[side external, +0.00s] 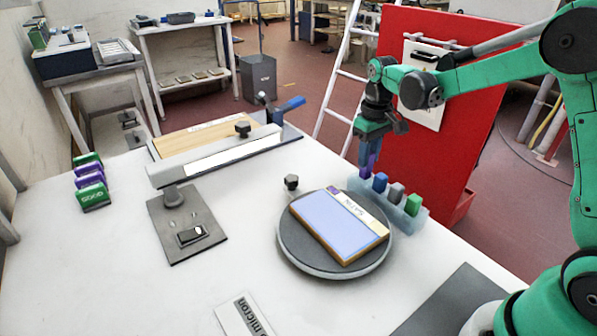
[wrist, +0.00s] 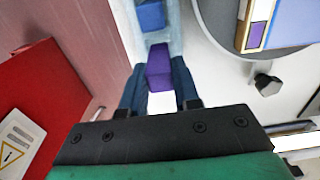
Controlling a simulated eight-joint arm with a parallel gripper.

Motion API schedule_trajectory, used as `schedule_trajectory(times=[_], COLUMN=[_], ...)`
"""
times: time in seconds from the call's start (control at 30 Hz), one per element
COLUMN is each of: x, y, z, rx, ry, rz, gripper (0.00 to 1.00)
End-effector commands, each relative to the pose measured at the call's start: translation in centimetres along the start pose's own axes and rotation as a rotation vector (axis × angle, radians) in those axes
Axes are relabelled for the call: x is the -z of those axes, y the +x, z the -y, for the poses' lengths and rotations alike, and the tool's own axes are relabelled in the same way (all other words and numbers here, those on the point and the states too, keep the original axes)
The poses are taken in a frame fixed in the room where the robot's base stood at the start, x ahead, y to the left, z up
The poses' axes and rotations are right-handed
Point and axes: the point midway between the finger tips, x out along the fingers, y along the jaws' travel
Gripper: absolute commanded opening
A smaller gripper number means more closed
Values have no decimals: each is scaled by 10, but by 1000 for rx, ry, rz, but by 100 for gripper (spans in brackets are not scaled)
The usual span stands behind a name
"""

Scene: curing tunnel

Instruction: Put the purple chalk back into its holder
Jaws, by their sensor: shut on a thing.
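The purple chalk (side external: 365,171) is a small block held between the dark blue fingers of my gripper (side external: 370,152). In the wrist view the purple chalk (wrist: 158,66) sits between the fingertips of my gripper (wrist: 159,88). The holder (side external: 398,217) is a pale translucent blue rack on the white table; part of it also shows in the wrist view (wrist: 157,37). The purple chalk is at the holder's far left end, in line with the row. Its lower end is hard to see, so I cannot tell whether it is inside a slot.
Blue (side external: 380,181), grey (side external: 396,193) and green (side external: 413,204) chalks stand in the holder. A round turntable (side external: 318,266) with a framed board (side external: 338,225) is close by on the left. A red panel (side external: 440,100) rises behind. A black knob (side external: 291,182) stands left.

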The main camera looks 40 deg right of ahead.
Motion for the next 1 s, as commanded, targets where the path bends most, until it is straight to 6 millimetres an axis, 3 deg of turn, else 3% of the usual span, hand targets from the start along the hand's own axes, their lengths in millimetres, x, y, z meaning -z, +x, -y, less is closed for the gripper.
schedule_trajectory(times=[0.67,0.7,0.8,1.0], x=[0,0,0,0], y=[12,12,12,12], z=[0,0,0,0], rx=[0,0,0,0], ry=[0,0,0,0], rz=[0,0,0,0], gripper=[0,38,63,63])
